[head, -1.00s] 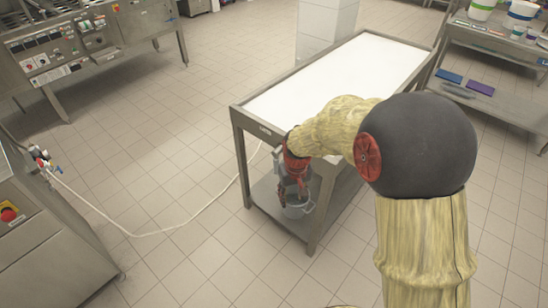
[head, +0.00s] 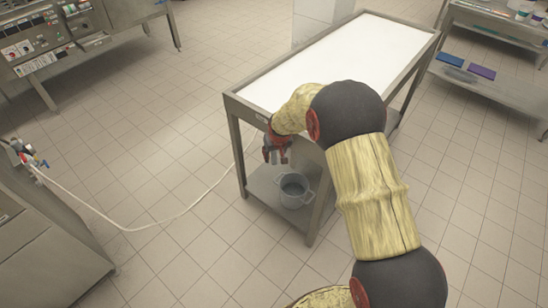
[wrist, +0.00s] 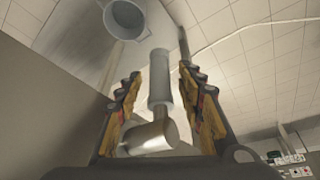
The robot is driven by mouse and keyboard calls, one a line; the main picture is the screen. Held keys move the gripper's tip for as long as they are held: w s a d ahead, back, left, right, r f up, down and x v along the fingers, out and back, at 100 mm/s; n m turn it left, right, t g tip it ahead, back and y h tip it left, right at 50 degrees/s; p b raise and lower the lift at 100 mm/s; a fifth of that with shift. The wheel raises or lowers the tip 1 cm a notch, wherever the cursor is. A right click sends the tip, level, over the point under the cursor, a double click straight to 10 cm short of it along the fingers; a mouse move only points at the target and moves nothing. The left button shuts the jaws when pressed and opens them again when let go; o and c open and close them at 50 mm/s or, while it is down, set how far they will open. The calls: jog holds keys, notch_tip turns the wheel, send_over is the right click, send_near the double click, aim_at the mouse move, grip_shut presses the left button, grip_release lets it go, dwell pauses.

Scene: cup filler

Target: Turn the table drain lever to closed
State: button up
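The table (head: 258,111) is a steel frame with a white top and a lower shelf. In the wrist view a grey drain lever handle (wrist: 160,82) with a metal pipe elbow (wrist: 148,137) stands between the two fingers of my gripper (wrist: 158,85). The fingers are apart, with gaps visible on both sides of the handle. In the head view my gripper (head: 276,153) is at the near left end of the table, under its top edge. The lever cannot be made out clearly there.
A grey pot (head: 294,189) stands on the lower shelf, below my gripper. A white hose (head: 130,229) runs across the floor from the machine at left. Blue and purple items (head: 481,72) lie on a shelf at right. The tiled floor around the table is mostly clear.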

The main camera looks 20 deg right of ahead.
jog(key=shift+w+f, duration=0.2)
jog(key=shift+f, duration=0.35)
jog(key=c, duration=0.3)
grip_shut()
dwell(0.3)
